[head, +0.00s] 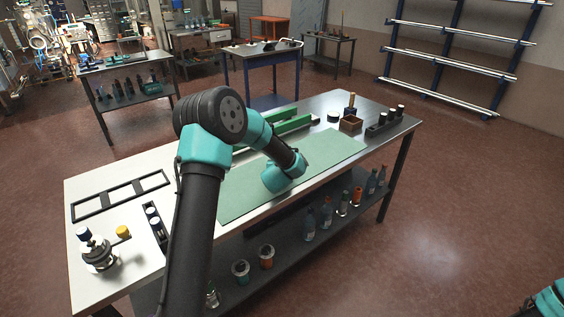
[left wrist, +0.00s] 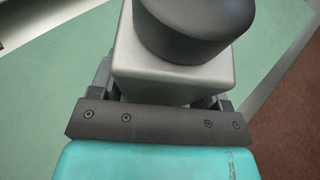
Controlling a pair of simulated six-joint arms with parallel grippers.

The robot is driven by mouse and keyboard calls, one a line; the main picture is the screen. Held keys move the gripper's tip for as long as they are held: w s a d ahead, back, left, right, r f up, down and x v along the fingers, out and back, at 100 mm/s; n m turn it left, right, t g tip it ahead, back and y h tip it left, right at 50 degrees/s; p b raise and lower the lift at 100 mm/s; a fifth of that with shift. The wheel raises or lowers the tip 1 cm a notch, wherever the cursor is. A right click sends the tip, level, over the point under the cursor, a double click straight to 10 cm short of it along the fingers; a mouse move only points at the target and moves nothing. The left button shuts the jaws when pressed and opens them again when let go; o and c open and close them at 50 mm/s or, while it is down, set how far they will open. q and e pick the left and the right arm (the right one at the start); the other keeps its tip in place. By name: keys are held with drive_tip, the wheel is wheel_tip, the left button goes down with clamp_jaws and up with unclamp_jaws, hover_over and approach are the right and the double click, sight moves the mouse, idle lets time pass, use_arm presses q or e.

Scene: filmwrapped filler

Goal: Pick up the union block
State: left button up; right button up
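The union block is most likely the silver metal block (left wrist: 172,75) with a round black cap (left wrist: 197,25), seen close up in the left wrist view. My left gripper (left wrist: 165,98) has one dark finger on each side of this block. No clear gap shows between fingers and block, but I cannot tell whether they press on it. In the head view my left wrist (head: 283,172) is low over the green mat (head: 322,160) and hides the fingers and block. My right arm shows only as a teal piece at the bottom right corner; its gripper is out of view.
The workbench (head: 75,190) also holds a black frame (head: 122,195), a valve-like fixture (head: 98,252), green rails (head: 290,125), a wooden box (head: 351,122) and a black rack (head: 384,124). Bottles (head: 326,212) stand on the lower shelf. The mat's right part is clear.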

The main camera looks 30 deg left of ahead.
use_arm(q)
drive_tip(key=c, duration=0.8)
drive_tip(key=shift+o, duration=0.2)
drive_tip(key=shift+r, duration=0.1)
drive_tip(key=shift+r, duration=0.9)
wheel_tip(320, 180, up, 2)
drive_tip(key=s+d+r, duration=0.1)
drive_tip(key=s+d, duration=0.7)
drive_tip(key=s, duration=0.5)
drive_tip(key=shift+s+d, duration=0.15)
drive_tip(key=shift+s, duration=0.15)
drive_tip(key=shift+w, duration=0.1)
drive_tip(key=w+a+f, duration=0.1)
drive_tip(key=w+a, duration=0.1)
drive_tip(key=w, duration=0.2)
drive_tip(key=w+a+f, duration=0.1)
drive_tip(key=w+a, duration=0.2)
drive_tip(key=w, duration=0.2)
drive_tip(key=w+a+f, duration=0.1)
drive_tip(key=w+a, duration=0.2)
drive_tip(key=w, duration=0.1)
drive_tip(key=shift+w+a, duration=0.2)
drive_tip(key=shift+w, duration=0.05)
drive_tip(key=shift+f, duration=0.2)
